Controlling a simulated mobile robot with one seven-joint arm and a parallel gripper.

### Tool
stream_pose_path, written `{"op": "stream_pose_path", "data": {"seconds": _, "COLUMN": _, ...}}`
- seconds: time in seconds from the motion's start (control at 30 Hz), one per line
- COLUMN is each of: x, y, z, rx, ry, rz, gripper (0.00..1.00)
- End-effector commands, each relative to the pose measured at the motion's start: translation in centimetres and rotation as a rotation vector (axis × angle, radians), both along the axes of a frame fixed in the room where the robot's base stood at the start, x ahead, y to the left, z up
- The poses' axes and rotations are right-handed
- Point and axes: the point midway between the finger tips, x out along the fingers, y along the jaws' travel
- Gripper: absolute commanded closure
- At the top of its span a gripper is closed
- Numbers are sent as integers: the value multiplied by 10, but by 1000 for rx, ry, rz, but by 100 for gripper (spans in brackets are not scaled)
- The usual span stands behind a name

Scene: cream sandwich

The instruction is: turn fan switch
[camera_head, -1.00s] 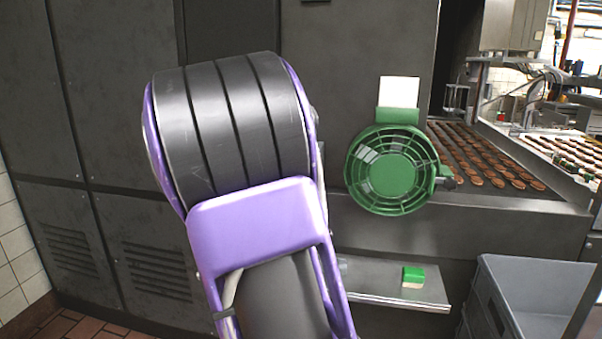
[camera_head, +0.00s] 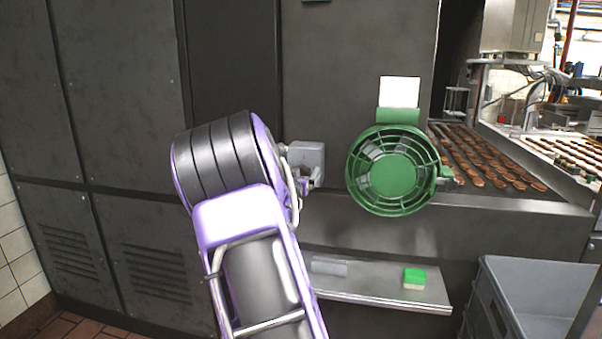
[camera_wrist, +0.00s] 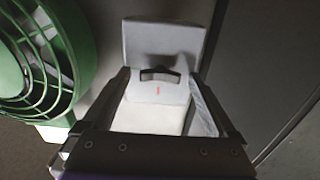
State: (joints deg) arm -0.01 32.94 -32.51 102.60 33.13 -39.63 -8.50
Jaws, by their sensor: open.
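The fan switch is a grey box (camera_head: 306,157) on the dark machine wall, left of the green fan (camera_head: 392,172). In the wrist view the box (camera_wrist: 163,38) has a dark curved knob (camera_wrist: 160,74) with a small red mark below it. My gripper (camera_wrist: 160,80) is open, with one finger to each side of the knob. Whether the fingers touch it I cannot tell. In the head view my gripper (camera_head: 304,185) is small, just below the box and partly hidden by my arm. The fan also shows at the left of the wrist view (camera_wrist: 35,60).
Below the switch a metal shelf (camera_head: 375,291) holds a green and white block (camera_head: 414,278). A grey crate (camera_head: 530,300) stands at the lower right. A conveyor with rows of brown biscuits (camera_head: 485,160) runs behind the fan.

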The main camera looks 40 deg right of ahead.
Motion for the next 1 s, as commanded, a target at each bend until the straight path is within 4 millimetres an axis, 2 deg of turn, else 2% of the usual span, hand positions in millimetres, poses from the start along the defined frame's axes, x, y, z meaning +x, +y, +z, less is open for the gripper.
{"op": "stream_pose_path", "data": {"seconds": 0.1, "x": 0, "y": 0, "z": 0, "rx": 0, "ry": 0, "rz": 0, "gripper": 7}}
{"op": "stream_pose_path", "data": {"seconds": 0.57, "x": 0, "y": 1, "z": 0, "rx": 0, "ry": 0, "rz": 0, "gripper": 90}}
{"op": "stream_pose_path", "data": {"seconds": 0.6, "x": 0, "y": 1, "z": 0, "rx": 0, "ry": 0, "rz": 0, "gripper": 93}}
{"op": "stream_pose_path", "data": {"seconds": 1.0, "x": 0, "y": 1, "z": 1, "rx": -62, "ry": 74, "rz": 1, "gripper": 93}}
